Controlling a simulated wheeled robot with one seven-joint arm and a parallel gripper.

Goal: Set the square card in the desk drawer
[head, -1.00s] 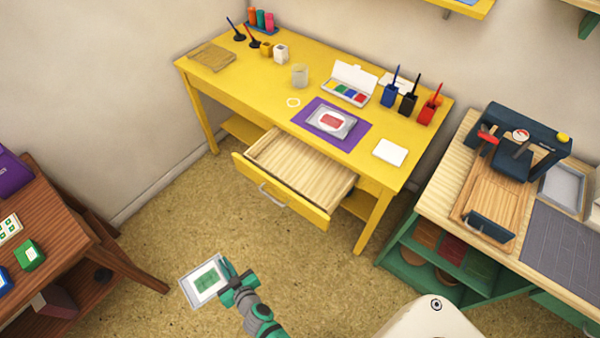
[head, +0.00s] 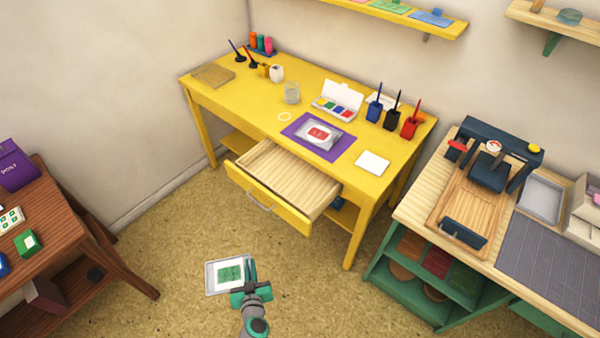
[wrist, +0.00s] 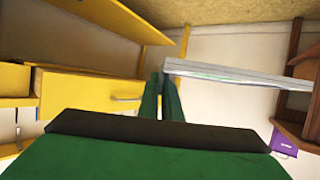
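My gripper (head: 250,272) is shut on the edge of a flat, thin square piece (head: 214,275) with a pale grey rim and a green patch on white. I cannot tell whether this is the square card alone or a card in a frame. In the wrist view the green fingers (wrist: 164,100) meet at its edge and the piece (wrist: 240,74) is seen edge-on. The drawer (head: 285,180) of the yellow desk (head: 215,100) is pulled open and looks empty. The held piece is over the floor, in front of the drawer and apart from it.
A purple mat (head: 336,153) on the desk bears a similar grey-rimmed piece with a red patch (head: 318,133). A plain white square (head: 373,163) lies near the desk's right end. A brown table (head: 60,225) stands left, a green-framed workbench (head: 410,215) right. Open floor lies between.

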